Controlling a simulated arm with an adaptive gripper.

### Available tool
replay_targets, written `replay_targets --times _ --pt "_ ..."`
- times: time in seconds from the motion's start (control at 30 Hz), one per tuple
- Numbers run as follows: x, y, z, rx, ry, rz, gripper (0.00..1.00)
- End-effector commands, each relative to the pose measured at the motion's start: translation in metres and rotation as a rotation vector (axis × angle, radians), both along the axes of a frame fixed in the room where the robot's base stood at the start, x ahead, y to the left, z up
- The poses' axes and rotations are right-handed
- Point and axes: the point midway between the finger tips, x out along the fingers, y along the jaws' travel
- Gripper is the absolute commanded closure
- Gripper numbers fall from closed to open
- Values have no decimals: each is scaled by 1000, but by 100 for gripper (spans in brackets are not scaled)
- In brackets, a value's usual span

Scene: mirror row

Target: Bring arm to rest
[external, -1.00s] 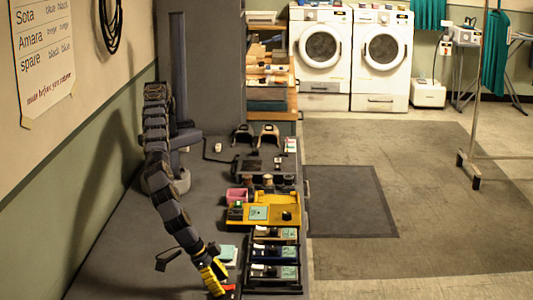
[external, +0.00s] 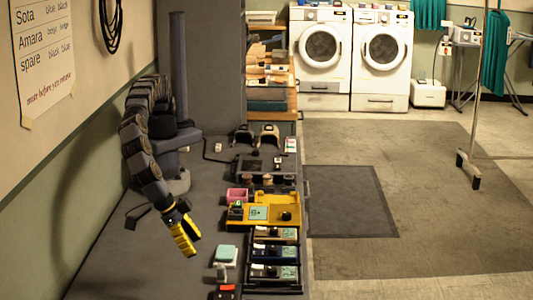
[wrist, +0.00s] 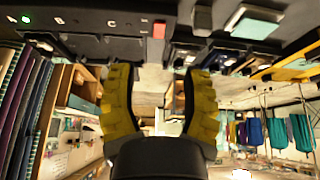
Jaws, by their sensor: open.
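My gripper (external: 185,238) has yellow fingers and hangs over the grey bench (external: 110,262), left of the row of trays. In the wrist view my gripper (wrist: 160,95) shows its two yellow fingers spread apart with nothing between them. In the external view it is clear of the trays and of the small items at the front of the bench. My arm bends down from its mount by the grey post.
A yellow tray (external: 262,198) and dark trays (external: 275,290) line the bench's right side. A pale green pad (external: 226,253) and a red-topped item (external: 227,291) lie near the front. The wall sign (external: 42,60) hangs at left. Bare bench surface lies left of my gripper.

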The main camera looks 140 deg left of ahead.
Motion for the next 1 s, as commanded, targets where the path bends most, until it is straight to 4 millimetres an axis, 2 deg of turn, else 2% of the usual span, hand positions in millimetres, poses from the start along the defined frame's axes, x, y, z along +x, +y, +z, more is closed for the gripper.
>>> replay_targets --times 0.57,0.67,0.77,0.87,1.0 --pt "-1 0 2 1 1 0 52" --pt "-2 6 8 3 15 -7 52" --pt "-5 23 27 8 50 -30 52" --pt "-15 51 53 13 113 -74 52" --pt "-40 96 92 13 215 -149 52"
